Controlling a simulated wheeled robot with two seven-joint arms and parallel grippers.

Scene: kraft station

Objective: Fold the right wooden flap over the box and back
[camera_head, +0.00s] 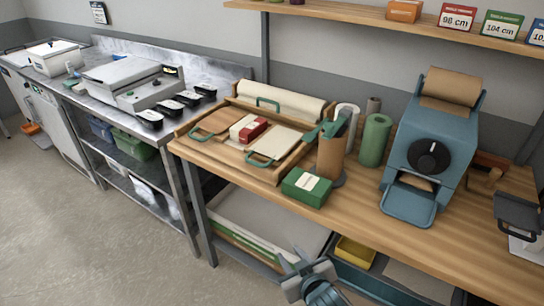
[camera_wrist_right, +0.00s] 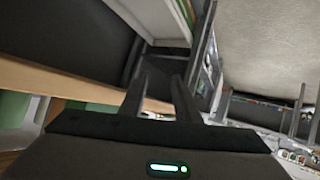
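A wooden folding station (camera_head: 232,157) lies on the wooden table. A small white and red box (camera_head: 248,129) sits in its middle. The right wooden flap (camera_head: 278,142) lies to the right of the box, opened out, with a green handle (camera_head: 260,161) at its front. The left flap (camera_head: 212,121) also lies out flat, with its own green handle. My right gripper (camera_head: 296,259) is at the bottom of the head view, in front of the table and well away from the flap. Its two fingers stand apart and empty in the right wrist view (camera_wrist_right: 160,82). My left gripper is not visible.
A green box (camera_head: 307,187) sits right of the station, near the table's front edge. A brown cylinder (camera_head: 331,154) with a green-handled tool and a green roll (camera_head: 375,140) stand behind it. A blue paper dispenser (camera_head: 432,150) is farther right. A shelf (camera_head: 380,18) hangs above.

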